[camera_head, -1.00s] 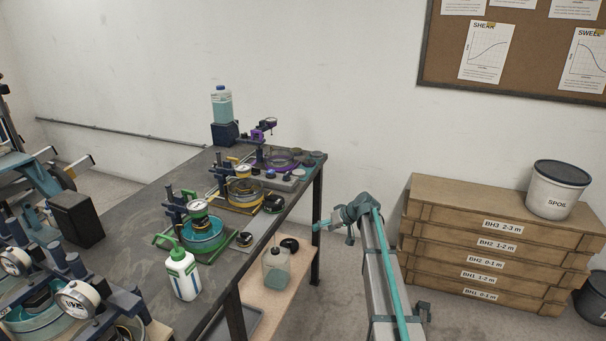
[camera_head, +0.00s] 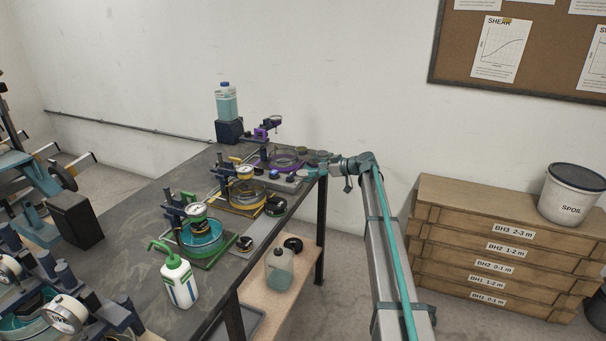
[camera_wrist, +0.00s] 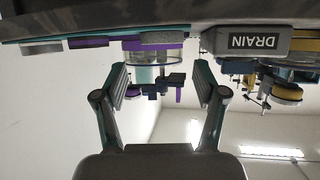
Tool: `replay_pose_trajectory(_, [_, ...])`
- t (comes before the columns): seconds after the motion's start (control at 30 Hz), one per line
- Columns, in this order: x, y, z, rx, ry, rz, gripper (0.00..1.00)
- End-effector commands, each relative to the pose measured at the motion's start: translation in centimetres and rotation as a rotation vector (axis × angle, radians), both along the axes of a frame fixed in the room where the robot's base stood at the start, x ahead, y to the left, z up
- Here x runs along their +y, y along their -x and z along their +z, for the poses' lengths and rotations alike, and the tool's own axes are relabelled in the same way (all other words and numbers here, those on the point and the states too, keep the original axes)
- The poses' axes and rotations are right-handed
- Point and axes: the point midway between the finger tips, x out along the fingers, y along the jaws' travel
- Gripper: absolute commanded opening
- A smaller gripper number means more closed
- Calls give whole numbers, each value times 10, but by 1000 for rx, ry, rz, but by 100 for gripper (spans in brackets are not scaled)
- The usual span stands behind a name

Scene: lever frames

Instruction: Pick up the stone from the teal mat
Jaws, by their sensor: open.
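My gripper (camera_head: 326,167) is at the far right corner of the dark bench, level with its edge. In the wrist view my gripper (camera_wrist: 161,82) has its two fingers spread, with nothing between the pads. A thin teal strip (camera_wrist: 112,36), perhaps the edge of the teal mat, shows along the bench top in the wrist view, which is turned upside down. Several flat grey pieces lie near it, one of them a grey block (camera_wrist: 41,47). I cannot tell which piece is the stone; in the head view that corner is small and partly behind my gripper.
A purple ring device (camera_head: 287,161) stands near that corner, with yellow (camera_head: 243,190) and teal (camera_head: 202,236) ones nearer. A box marked DRAIN (camera_wrist: 250,42) is close right in the wrist view. Wooden crates (camera_head: 500,245) stand right. The floor between is clear.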

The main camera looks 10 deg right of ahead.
Motion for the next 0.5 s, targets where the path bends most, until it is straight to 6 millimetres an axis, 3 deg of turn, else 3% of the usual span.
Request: replay_pose_trajectory(0.5, [36, -28, -24, 3, 0, -1, 71])
